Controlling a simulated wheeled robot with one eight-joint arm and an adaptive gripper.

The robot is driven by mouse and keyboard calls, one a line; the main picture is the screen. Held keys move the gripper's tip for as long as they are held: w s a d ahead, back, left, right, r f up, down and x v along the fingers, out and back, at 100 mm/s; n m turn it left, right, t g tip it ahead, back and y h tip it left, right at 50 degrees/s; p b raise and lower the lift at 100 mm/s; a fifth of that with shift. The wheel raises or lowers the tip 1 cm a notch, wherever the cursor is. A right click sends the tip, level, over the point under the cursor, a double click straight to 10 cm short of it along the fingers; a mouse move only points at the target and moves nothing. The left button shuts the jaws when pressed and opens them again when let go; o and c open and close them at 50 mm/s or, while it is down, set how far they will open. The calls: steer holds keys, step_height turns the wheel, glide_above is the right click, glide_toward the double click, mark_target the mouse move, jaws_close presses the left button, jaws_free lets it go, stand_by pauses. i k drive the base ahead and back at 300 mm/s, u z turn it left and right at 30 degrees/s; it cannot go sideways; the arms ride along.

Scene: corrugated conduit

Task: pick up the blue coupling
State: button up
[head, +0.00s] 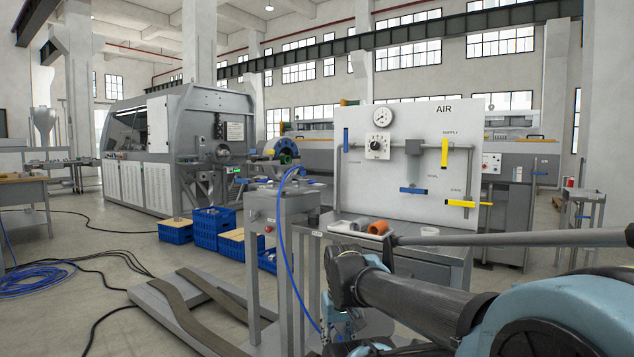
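I cannot make out a blue coupling with certainty in the head view. A pale tray (347,229) on the grey bench holds a grey coupling (360,224) and an orange coupling (378,227). My dark arm reaches from the lower right to in front of the bench. What looks like my gripper (345,325) hangs low at the bottom centre, below the tray's level and mostly hidden by my arm. Its fingers are not clear, so I cannot see whether it is open or holds anything.
An AIR panel (415,150) with yellow and blue handles stands behind the tray. A grey stand (285,205) with a hanging blue hose (281,250) is to the left. Blue crates (212,225) stand behind it. Cables cross the floor on the left.

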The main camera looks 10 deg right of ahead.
mark_target(302, 173)
steer(key=z, duration=0.1)
steer(key=i, duration=1)
steer(key=u, duration=0.1)
